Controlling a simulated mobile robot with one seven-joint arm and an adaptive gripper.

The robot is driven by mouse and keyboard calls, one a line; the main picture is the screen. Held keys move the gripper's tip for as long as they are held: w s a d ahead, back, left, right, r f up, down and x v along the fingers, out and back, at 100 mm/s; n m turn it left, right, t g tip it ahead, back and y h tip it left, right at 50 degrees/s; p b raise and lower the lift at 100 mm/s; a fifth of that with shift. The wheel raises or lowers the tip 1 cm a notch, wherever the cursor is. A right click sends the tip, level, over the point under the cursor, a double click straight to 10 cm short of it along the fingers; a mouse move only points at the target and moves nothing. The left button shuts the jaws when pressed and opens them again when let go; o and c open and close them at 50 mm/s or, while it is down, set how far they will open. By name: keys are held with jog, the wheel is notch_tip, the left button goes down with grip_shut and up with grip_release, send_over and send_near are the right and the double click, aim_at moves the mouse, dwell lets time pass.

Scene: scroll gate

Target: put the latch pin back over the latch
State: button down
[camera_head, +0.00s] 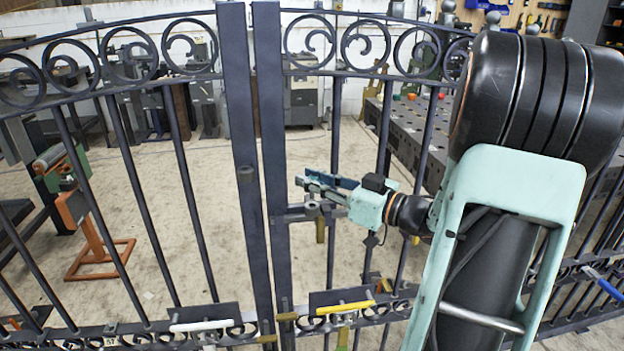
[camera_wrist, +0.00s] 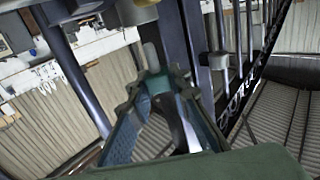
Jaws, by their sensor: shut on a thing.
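My gripper (camera_head: 309,194) is at the right leaf (camera_head: 275,150) of the dark iron gate, beside its inner upright, with its fingers pointing left. In the wrist view my gripper (camera_wrist: 157,84) has its fingertips together around a light grey pin (camera_wrist: 151,55), which I take as the latch pin. A dark horizontal latch bar (camera_head: 296,216) sits on the right leaf just below my fingertips. A small round grey knob (camera_head: 312,208) shows there; I cannot tell whether it belongs to the pin. My fingers hide the pin's lower end, so its contact with the latch is unclear.
The left leaf (camera_head: 234,120) stands beside the right one and carries a small knob (camera_head: 246,174). A white handle (camera_head: 202,325) and a yellow handle (camera_head: 345,308) sit low on the gate. Vertical bars (camera_head: 335,130) surround my gripper. An orange stand (camera_head: 95,240) is behind.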

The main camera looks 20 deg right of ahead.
aim_at(312, 198)
jog(key=shift+f+b, duration=0.3)
jog(key=shift+f, duration=0.1)
jog(key=shift+f+b, duration=0.8)
jog(key=shift+f, duration=0.65)
dwell(0.6)
jog(key=c, duration=1.7)
grip_release()
jog(key=v, duration=1.2)
jog(key=shift+r, duration=0.1)
